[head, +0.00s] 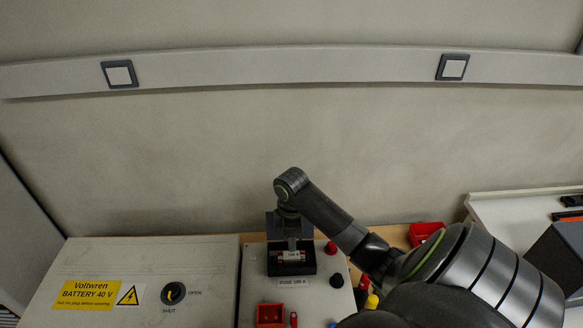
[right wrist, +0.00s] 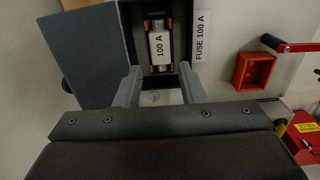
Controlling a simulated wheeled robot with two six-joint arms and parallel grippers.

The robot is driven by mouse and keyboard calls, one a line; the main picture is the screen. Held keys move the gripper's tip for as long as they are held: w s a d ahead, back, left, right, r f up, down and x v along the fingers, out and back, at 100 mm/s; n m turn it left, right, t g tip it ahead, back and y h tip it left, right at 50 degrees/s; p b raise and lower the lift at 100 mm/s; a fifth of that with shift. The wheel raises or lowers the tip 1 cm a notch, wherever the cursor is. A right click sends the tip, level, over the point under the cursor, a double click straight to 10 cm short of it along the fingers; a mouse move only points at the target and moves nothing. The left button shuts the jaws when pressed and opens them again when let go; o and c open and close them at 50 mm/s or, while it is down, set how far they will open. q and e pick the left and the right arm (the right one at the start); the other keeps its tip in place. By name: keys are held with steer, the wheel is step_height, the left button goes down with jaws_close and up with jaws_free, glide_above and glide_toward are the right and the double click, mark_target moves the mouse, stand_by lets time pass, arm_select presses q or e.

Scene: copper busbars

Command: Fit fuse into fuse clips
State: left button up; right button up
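The fuse (head: 291,256) is a white cylinder with a "100 A" label. It lies in the black fuse box (head: 306,270) on the grey panel. In the right wrist view the fuse (right wrist: 160,46) sits between copper-coloured clips (right wrist: 158,16) at its two ends; whether it is fully seated I cannot tell. My right gripper (head: 292,243) is above and behind the fuse in the head view. In the right wrist view its two fingers (right wrist: 158,76) are apart, with the fuse just beyond the tips and nothing clearly held. My left gripper is not in view.
A dark grey flap (right wrist: 88,58) stands beside the fuse box. A red open box (head: 270,314), a red knob (head: 331,248) and a black knob (head: 337,281) are on the panel. The battery cabinet (head: 140,262) stands left, a red bin (head: 425,232) right.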

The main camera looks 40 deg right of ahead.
steer(key=shift+r, duration=1.7)
steer(key=shift+s+a+f, duration=0.1)
